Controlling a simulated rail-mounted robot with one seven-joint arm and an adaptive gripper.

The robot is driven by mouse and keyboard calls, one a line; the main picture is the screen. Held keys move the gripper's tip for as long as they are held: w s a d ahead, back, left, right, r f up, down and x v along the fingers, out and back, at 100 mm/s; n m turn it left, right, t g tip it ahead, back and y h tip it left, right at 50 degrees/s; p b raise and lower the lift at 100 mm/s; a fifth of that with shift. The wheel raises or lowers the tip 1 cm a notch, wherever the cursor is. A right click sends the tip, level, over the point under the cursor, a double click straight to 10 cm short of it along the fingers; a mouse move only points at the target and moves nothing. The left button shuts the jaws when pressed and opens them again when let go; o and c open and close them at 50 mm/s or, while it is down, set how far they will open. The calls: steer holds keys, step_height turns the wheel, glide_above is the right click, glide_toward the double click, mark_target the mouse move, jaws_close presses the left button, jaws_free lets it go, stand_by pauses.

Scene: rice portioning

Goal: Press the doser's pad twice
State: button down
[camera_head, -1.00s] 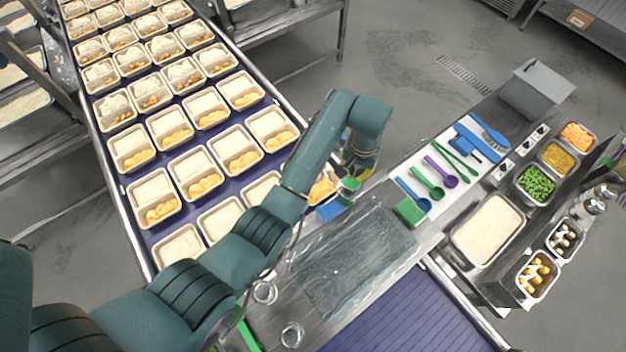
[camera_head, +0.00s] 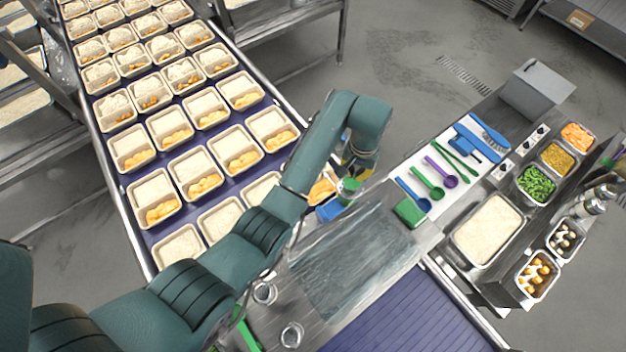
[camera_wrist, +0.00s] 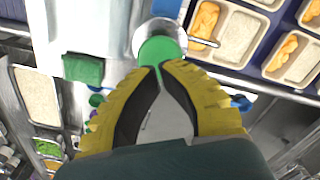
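The doser's green pad (camera_wrist: 160,50) sits on a pale round body (camera_wrist: 150,36) at the top middle of the wrist view. In the head view, a small part of the pad (camera_head: 351,185) shows below my wrist; my arm hides most of the doser. My gripper (camera_wrist: 159,69) has yellow fingers with black inner faces. Its tips meet with nothing visible between them. The tips overlap the near edge of the pad in the wrist view; I cannot tell if they touch it.
Trays with food (camera_head: 205,187) fill the conveyor left of my arm. A green sponge (camera_head: 409,212), spoons (camera_head: 431,181) and a rice pan (camera_head: 487,229) lie to the right. Two glass jars (camera_head: 264,292) stand in front. A blue item (camera_head: 331,210) is close to the doser.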

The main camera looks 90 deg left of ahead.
mark_target(353, 180)
steer(key=shift+f, duration=0.1)
steer(key=shift+f+b, duration=1.1)
steer(key=shift+f, duration=1.4)
steer(key=shift+r, duration=0.15)
step_height(353, 180, up, 2)
steer(key=shift+r+p, duration=0.1)
steer(key=shift+p, duration=1.15)
steer(key=shift+r+p, duration=0.4)
steer(key=shift+r, duration=0.9)
steer(key=shift+f, duration=0.1)
